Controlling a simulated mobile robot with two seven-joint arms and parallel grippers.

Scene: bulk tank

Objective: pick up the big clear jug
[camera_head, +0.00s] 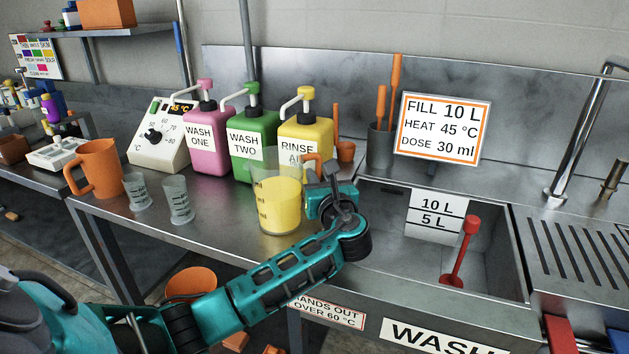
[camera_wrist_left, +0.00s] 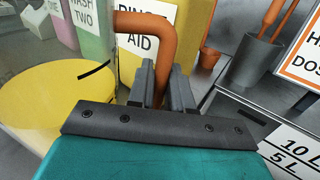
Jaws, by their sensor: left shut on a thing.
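The big clear jug (camera_head: 279,205) is on the steel counter, upright, and holds yellow liquid. Its orange handle (camera_head: 312,160) is on its right side. My left gripper (camera_head: 326,178) is at that handle. In the left wrist view the jug's yellow liquid (camera_wrist_left: 50,100) shows at the left. There the two grey fingers of my left gripper (camera_wrist_left: 163,85) are shut on the orange handle (camera_wrist_left: 162,40). I cannot tell whether the jug's base touches the counter. My right gripper is not in view.
Pink (camera_head: 207,140), green (camera_head: 255,145) and yellow (camera_head: 306,140) pump bottles stand behind the jug. Two small clear beakers (camera_head: 179,200) and an orange jug (camera_head: 97,168) are to the left. A sink (camera_head: 400,250) with a red-handled tool (camera_head: 459,253) is to the right.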

